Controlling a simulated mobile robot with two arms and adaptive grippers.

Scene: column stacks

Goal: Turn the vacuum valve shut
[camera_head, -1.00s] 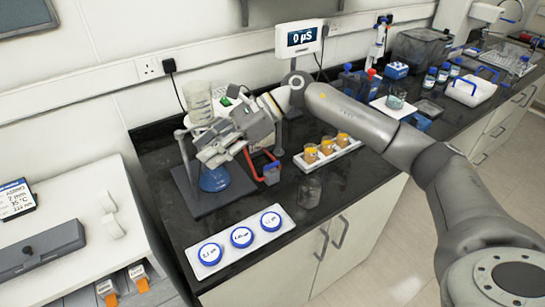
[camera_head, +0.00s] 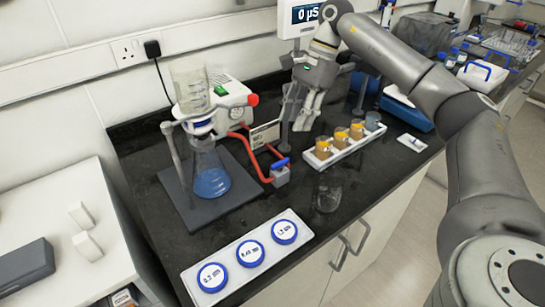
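The vacuum valve is a small grey block (camera_head: 281,176) with a blue lever handle (camera_head: 280,163), joined to red tubing (camera_head: 262,160) on the black bench. The tubing runs toward a white pump (camera_head: 232,98) with a red knob and a green switch. A glass flask (camera_head: 211,180) with blue liquid stands left of the valve, under a clear funnel (camera_head: 191,88). My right gripper (camera_head: 297,122) points down behind and above the valve, apart from it. Its fingers look parted and empty. How far the lever is turned is hard to tell. My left gripper is out of view.
A white rack (camera_head: 345,147) holding amber cups stands right of the valve. An empty glass beaker (camera_head: 327,197) is in front of it. A tray with several blue-rimmed discs (camera_head: 212,277) lies at the front edge. A display (camera_head: 302,16) stands behind my gripper.

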